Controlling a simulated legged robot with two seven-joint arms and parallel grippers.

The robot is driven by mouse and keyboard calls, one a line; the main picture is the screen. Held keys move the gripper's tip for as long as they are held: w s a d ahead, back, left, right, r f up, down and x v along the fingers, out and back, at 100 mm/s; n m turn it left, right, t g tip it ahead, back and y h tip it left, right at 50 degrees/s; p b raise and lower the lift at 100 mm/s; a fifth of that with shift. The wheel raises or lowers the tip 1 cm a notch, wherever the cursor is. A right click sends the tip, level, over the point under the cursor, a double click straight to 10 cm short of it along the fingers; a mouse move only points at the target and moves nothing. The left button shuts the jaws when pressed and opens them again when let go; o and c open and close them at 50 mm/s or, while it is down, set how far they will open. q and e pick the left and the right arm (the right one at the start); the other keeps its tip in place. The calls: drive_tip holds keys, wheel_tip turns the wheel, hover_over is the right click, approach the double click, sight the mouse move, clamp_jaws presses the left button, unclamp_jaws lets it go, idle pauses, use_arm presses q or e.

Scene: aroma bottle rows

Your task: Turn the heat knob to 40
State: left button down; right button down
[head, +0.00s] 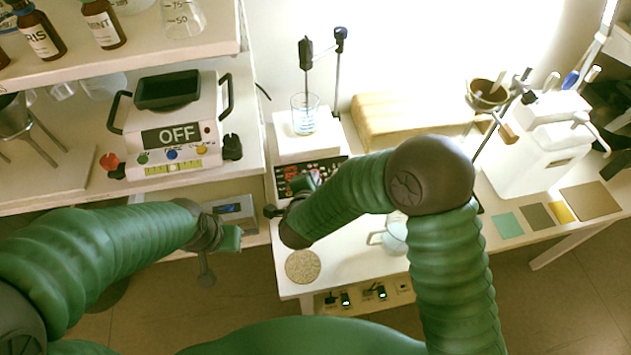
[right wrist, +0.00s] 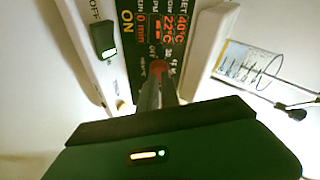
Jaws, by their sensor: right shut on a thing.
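The hotplate stirrer (head: 297,150) stands on the white bench with a glass beaker (head: 304,118) on its plate. Its dark control panel (head: 325,168) faces me. In the right wrist view the panel's display (right wrist: 172,30) reads SET 40°C, NOW 22°C, RUN 0 min, with ON beside it. My right gripper (head: 300,190) is at the panel. In the right wrist view its fingers are shut on the red heat knob (right wrist: 158,68), mostly hidden between them. My left gripper (head: 228,238) hangs at the lower left, away from the stirrer; its jaw opening is unclear.
A device marked OFF (head: 172,135) stands on the left bench below a bottle shelf (head: 150,40). A round cork mat (head: 303,266) lies at the bench front.

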drive_tip(key=shift+w+d+f+m, duration=0.2)
drive_tip(key=shift+w+f+m, duration=0.05)
drive_tip(key=shift+m, duration=0.45)
